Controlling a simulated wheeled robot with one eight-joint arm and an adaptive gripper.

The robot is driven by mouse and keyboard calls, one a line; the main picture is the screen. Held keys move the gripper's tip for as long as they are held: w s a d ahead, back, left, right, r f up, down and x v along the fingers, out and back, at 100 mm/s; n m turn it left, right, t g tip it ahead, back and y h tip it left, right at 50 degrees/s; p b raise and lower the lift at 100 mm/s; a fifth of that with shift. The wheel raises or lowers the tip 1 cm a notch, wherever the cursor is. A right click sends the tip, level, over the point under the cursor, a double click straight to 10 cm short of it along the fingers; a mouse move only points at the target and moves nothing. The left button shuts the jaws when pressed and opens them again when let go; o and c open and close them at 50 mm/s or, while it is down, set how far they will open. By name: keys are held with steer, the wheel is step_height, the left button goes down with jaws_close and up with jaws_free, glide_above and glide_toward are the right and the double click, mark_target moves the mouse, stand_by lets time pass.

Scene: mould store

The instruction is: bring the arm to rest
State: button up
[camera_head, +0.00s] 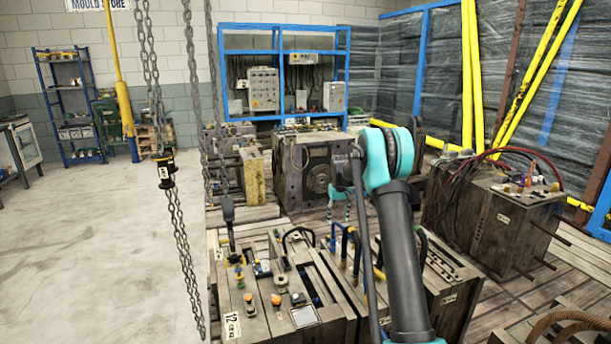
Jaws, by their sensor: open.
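My arm rises from the bottom edge right of centre, a dark link (402,255) topped by a teal and black joint (390,158). A short dark part reaches left from that joint, in front of a large grey mould block (305,178). I cannot make out gripper fingers in this view. The arm stands over the mould blocks and hides parts of them; whether it touches any of them cannot be told.
A near mould block (262,325) carries small loose items. Another block (500,215) with hoses stands right. Chains (180,235) hang left of the arm. Behind are a blue rack (283,53) and yellow posts (472,75). The floor (90,250) at left is clear.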

steer(key=s+d+r+m+t, duration=0.1)
steer(key=s+r, duration=0.3)
steer(key=s, duration=0.5)
steer(key=s+d+r+t, duration=0.1)
steer(key=s+r+t, duration=0.15)
steer(key=s, duration=0.55)
steer(key=s+d+r+m+t, duration=0.1)
steer(key=s+r, duration=0.3)
steer(key=s, duration=0.5)
steer(key=s+f, duration=0.4)
steer(key=s, duration=0.8)
steer(key=s+f+g, duration=0.1)
steer(key=s+f, duration=0.4)
steer(key=s, duration=0.8)
steer(key=shift+s+f, duration=0.2)
steer(key=shift+s, duration=0.05)
